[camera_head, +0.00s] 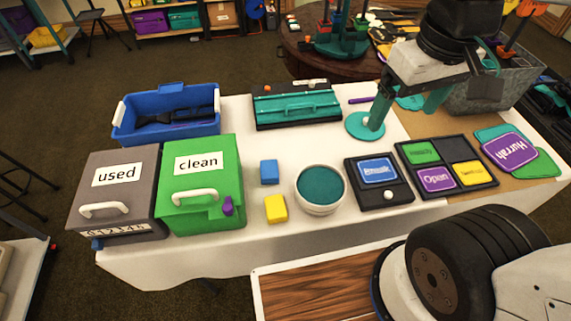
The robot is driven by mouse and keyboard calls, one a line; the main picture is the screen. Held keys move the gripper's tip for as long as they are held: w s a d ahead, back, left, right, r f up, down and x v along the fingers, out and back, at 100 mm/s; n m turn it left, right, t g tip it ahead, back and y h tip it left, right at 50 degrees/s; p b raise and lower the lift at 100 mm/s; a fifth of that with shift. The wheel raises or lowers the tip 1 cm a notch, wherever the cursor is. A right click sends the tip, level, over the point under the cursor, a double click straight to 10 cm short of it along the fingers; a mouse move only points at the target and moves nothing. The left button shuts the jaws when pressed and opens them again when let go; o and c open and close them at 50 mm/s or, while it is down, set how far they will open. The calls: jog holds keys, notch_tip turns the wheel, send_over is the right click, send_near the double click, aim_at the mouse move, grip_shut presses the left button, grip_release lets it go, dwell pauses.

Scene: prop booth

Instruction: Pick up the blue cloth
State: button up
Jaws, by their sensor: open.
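A small blue square piece (269,171), which fits the blue cloth, lies on the white-covered table between the green box and the round bowl. It looks folded or block-like; its material is hard to tell. My gripper (407,110) is at the upper right, over the back right of the table, with its two teal fingers spread apart and nothing between them. Its left finger appears in front of a teal disc (358,128); whether they touch is unclear. My gripper is well to the right of and behind the blue piece, apart from it.
A yellow piece (275,208) lies just in front of the blue one. The bowl (320,207) with teal contents stands close right. The green "clean" box (225,165) and grey "used" box (140,180) stand left. A blue bin (140,135) and teal-lidded case (297,107) are behind.

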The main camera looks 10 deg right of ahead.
jog(key=w+a+f+n, duration=0.5)
jog(key=w+a, duration=0.1)
jog(key=w, duration=0.3)
jog(key=n+g, duration=0.1)
jog(key=n, duration=0.9)
send_over(268, 169)
jog(key=f, duration=1.8)
jog(key=shift+w+d, duration=0.1)
jog(key=shift+w, duration=0.1)
jog(key=f, duration=0.7)
jog(key=shift+s+f, duration=0.2)
jog(key=shift+f, duration=0.4)
jog(key=c, duration=1.1)
